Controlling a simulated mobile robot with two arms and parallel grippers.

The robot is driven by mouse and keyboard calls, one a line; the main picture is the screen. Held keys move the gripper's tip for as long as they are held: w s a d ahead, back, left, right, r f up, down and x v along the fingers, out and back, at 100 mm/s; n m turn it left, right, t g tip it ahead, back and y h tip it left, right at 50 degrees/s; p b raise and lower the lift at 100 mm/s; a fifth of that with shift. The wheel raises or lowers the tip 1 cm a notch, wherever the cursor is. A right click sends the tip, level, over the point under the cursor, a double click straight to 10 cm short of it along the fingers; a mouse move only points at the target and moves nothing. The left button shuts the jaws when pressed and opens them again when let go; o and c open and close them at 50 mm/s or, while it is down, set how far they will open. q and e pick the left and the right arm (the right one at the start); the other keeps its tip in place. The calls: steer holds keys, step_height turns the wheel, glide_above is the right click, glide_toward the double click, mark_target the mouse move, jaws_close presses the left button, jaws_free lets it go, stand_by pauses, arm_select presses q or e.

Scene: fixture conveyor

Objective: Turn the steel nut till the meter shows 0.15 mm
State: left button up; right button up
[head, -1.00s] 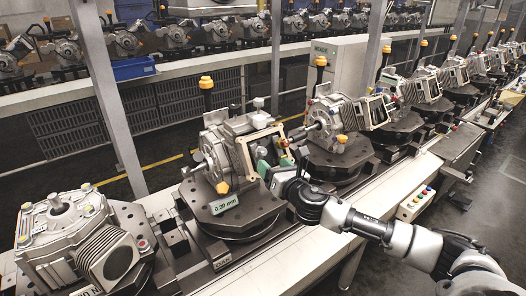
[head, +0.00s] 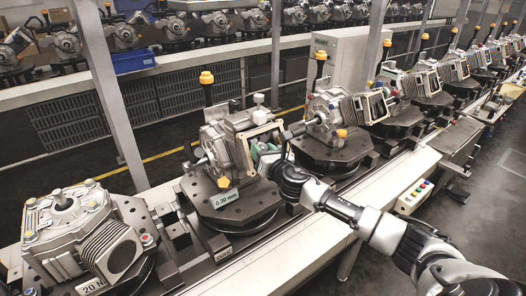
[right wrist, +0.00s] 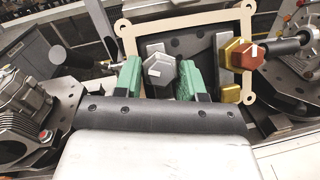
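The steel nut (right wrist: 158,69) is a grey hexagon with a pale mark, set in front of a dark plate in the right wrist view. In the head view my right gripper (head: 268,160) is at the open side of the middle housing (head: 222,148), where the nut is hidden. The meter (head: 228,199), a small display on the front of that fixture, appears to read 0.30 mm. My left gripper is not in view.
A red-capped brass hexagon (right wrist: 245,55) sits right of the nut, beside the pale frame edge (right wrist: 128,32). Neighbouring housings stand close on the left (head: 75,235) and right (head: 340,105) along the conveyor. A button box (head: 413,197) is at the front edge.

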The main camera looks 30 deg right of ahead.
steer(key=c, duration=0.4)
steer(key=m+h+p, duration=0.1)
steer(key=m, duration=0.1)
steer(key=m+g+h+p, duration=0.1)
steer(key=m, duration=0.1)
steer(key=shift+a+r+m+p, duration=0.2)
steer(key=shift+m+p, duration=0.1)
steer(key=shift+p, duration=0.05)
steer(key=m+g+h+p, duration=0.1)
steer(key=m+h, duration=0.1)
steer(key=m, duration=0.2)
steer(key=shift+a+p, duration=0.1)
steer(key=shift+p, duration=0.25)
steer(key=m+g, duration=0.1)
steer(key=m, duration=0.1)
steer(key=shift+w+m+g+h, duration=0.1)
steer(key=shift+m+g+h, duration=0.2)
steer(key=shift+h, duration=0.1)
steer(key=m+g, duration=0.1)
steer(key=m, duration=0.2)
steer(key=shift+a+r+m+g+h, duration=0.1)
steer(key=shift+m+g+h, duration=0.3)
steer(key=m+g, duration=0.1)
steer(key=m, duration=0.1)
steer(key=m+g, duration=0.1)
steer(key=m, duration=0.2)
steer(key=shift+w+r+g, duration=0.15)
steer(key=shift+g, duration=0.25)
steer(key=shift+y, duration=0.3)
